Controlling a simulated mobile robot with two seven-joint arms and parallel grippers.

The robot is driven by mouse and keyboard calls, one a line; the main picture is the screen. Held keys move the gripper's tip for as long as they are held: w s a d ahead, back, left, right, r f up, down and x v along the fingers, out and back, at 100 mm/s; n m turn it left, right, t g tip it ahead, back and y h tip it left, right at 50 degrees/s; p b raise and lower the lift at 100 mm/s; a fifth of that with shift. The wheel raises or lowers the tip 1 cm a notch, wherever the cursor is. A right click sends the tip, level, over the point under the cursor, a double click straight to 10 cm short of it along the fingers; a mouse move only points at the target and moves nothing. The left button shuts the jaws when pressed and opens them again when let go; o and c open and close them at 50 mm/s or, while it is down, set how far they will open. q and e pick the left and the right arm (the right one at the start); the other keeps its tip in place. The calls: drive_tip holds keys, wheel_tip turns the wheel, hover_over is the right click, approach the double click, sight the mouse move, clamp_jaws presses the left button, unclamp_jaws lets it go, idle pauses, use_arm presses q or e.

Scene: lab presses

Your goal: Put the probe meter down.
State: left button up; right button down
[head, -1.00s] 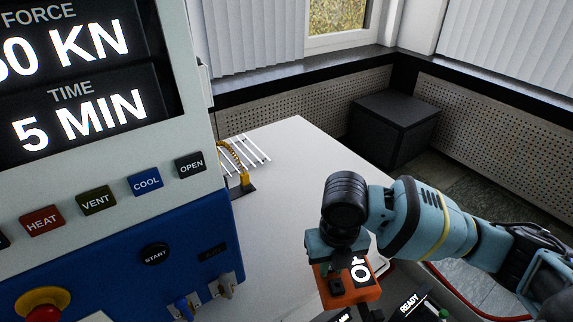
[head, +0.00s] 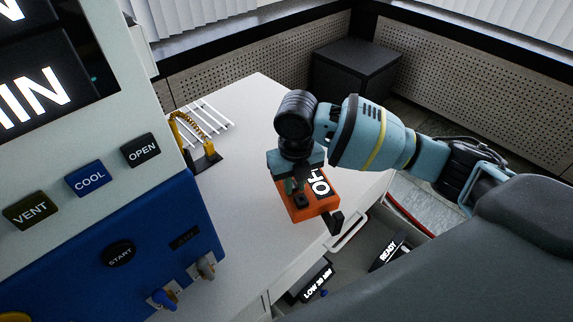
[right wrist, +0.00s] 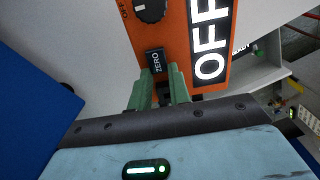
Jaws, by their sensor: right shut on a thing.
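The probe meter (head: 318,204) is an orange box with a large white-on-black OFF display, near the white table's (head: 262,112) right front edge in the head view. My right gripper (head: 293,186) is shut on it from above. I cannot tell whether the meter touches the table top or is slightly above it. In the right wrist view the green fingers (right wrist: 162,90) pinch the meter (right wrist: 180,15) by the black ZERO part; its dial and OFF display show. My left gripper is not in view.
A press with a blue lower panel (head: 90,265) and buttons stands at the left. A rack of white rods (head: 208,112) and a yellow chain on a black stand (head: 207,160) are at the table's far left. Bare table lies between press and meter. Labelled items (head: 390,250) sit below the edge.

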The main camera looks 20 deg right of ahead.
drive_tip(key=w, duration=0.2)
drive_tip(key=w+d, duration=0.1)
drive_tip(key=w, duration=0.2)
drive_tip(key=w+d, duration=0.1)
drive_tip(key=w, duration=0.1)
drive_tip(key=shift+w+d+f+b, duration=0.2)
drive_tip(key=shift+w+f+b, duration=0.05)
drive_tip(key=shift+b, duration=0.1)
drive_tip(key=shift+w, duration=0.25)
drive_tip(key=shift+d+f, duration=0.1)
drive_tip(key=shift+f, duration=1.7)
drive_tip(key=shift+f, duration=0.15)
drive_tip(key=c, duration=1.3)
unclamp_jaws()
